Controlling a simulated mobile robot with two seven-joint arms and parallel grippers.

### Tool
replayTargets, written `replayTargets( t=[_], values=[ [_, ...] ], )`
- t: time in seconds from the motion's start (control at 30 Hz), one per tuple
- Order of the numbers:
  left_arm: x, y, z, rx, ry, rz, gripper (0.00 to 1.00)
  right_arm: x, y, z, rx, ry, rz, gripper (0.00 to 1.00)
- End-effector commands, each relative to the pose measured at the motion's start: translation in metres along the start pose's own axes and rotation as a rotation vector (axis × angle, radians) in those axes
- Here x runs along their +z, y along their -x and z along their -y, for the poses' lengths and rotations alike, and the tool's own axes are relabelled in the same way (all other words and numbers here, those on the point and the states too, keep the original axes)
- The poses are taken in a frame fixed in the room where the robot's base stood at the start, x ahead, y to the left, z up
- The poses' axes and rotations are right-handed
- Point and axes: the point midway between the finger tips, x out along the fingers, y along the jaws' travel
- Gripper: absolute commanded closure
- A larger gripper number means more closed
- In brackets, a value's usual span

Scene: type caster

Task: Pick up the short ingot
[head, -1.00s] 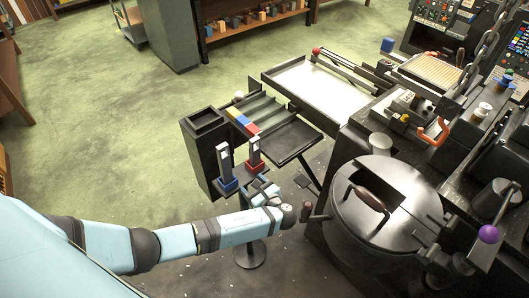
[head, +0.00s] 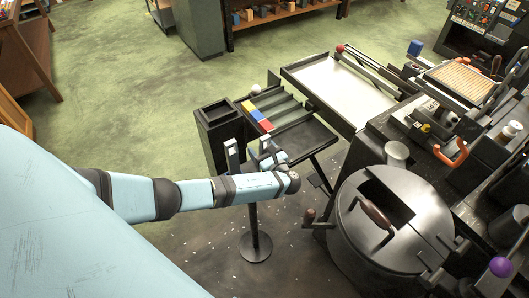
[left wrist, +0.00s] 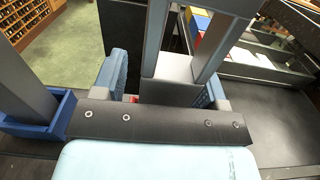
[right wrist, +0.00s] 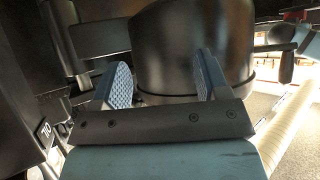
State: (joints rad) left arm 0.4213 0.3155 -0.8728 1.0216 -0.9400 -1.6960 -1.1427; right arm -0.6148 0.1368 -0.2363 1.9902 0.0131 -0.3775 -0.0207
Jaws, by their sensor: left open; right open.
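Two upright grey ingots stand on the small stand. One grey ingot (left wrist: 25,90) sits in a blue holder (left wrist: 40,125) at the left of the left wrist view; its top shows in the head view (head: 232,153). The other ingot (left wrist: 172,68), with a slotted upper part, stands between the fingers of my left gripper (left wrist: 165,88). I cannot tell which ingot is the short one. My left gripper also shows in the head view (head: 268,160); it is open around that ingot. A bit of red shows below it. My right gripper (right wrist: 155,85) is open before a dark round body (right wrist: 192,50).
A black open bin (head: 217,112) stands behind the ingots. A rack with yellow, blue and red blocks (head: 258,115) and a dark tray (head: 300,138) lie beyond. A large lidded pot (head: 385,235) stands to the right. Green floor is free at the left.

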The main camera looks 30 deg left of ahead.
Motion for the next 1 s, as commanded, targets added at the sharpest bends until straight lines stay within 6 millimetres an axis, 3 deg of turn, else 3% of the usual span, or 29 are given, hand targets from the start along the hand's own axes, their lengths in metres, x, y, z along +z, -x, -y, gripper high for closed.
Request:
replayTargets(
  t=[0.17,0.4,0.47,1.0],
  values=[
    [-0.0005,0.0005,0.0002,-0.001,0.001,-0.001,0.33,-0.002,0.0004,-0.0019,0.003,0.002,-0.004,0.31],
    [-0.0006,0.0008,0.0001,-0.001,0.001,-0.002,0.89,-0.0029,0.0008,-0.0029,0.003,0.004,-0.005,0.31],
    [-0.0006,0.0008,0.0001,-0.001,0.001,-0.002,1.0,-0.0029,0.0007,-0.0029,0.003,0.004,-0.005,0.31],
    [0.0089,0.0003,0.001,-0.001,0.005,0.0,1.0,-0.0021,0.0011,-0.0011,0.0,0.003,-0.001,0.31]
  ],
)
